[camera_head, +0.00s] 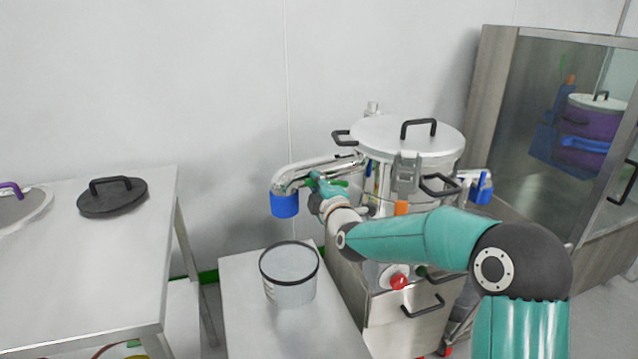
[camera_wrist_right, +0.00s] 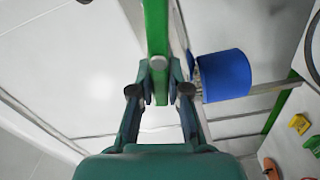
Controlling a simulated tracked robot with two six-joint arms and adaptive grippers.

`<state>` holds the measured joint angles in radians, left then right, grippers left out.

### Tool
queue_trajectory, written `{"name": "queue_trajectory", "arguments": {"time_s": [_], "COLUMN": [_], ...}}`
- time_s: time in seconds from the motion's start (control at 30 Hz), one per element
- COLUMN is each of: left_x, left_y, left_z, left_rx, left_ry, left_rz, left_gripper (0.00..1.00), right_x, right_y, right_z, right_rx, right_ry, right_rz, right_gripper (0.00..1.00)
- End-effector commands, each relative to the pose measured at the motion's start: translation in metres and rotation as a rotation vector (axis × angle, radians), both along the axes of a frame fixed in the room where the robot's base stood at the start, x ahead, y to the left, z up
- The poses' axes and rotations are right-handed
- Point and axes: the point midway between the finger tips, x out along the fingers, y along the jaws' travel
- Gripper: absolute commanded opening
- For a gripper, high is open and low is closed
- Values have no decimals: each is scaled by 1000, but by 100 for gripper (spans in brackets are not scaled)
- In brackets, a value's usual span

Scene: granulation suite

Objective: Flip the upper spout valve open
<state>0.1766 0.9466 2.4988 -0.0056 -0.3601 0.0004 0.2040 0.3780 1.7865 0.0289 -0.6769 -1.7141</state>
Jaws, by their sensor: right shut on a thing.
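The chrome upper spout (camera_head: 305,169) reaches out to the left from the steel vessel (camera_head: 378,178) and bends down to a blue end (camera_head: 284,205). The blue end also shows in the right wrist view (camera_wrist_right: 222,76). A green valve lever (camera_wrist_right: 156,30) runs between the fingers of my right gripper (camera_wrist_right: 160,92). In the head view my right gripper (camera_head: 322,187) is at the spout, just right of the blue end, and its fingers are shut on the lever. It covers most of the lever and the valve body there. My left gripper is not in view.
A open-topped bucket (camera_head: 291,291) stands on a low steel table (camera_head: 240,300) below the spout. A steel table (camera_head: 95,255) with a black lid (camera_head: 113,197) is at left. A glass-fronted cabinet (camera_head: 545,110) stands at right. A red button (camera_head: 398,282) sits below the vessel.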

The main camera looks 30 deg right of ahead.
Motion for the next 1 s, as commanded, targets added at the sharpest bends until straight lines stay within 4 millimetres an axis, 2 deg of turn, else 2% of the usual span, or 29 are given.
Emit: {"name": "queue_trajectory", "arguments": {"time_s": [0.03,0.4,0.93,0.97,1.0], "left_x": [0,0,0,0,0], "left_y": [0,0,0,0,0], "left_z": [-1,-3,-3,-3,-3], "left_rx": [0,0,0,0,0], "left_ry": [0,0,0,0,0], "left_rz": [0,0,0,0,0], "left_gripper": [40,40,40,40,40], "right_x": [0,0,0,0,0], "right_y": [3,4,4,4,4], "right_z": [-5,-10,-13,-13,-13], "right_rx": [-32,-203,-231,-231,-231], "right_ry": [17,59,69,69,69], "right_rz": [7,8,10,10,10], "right_gripper": [0,0,0,17,24]}}
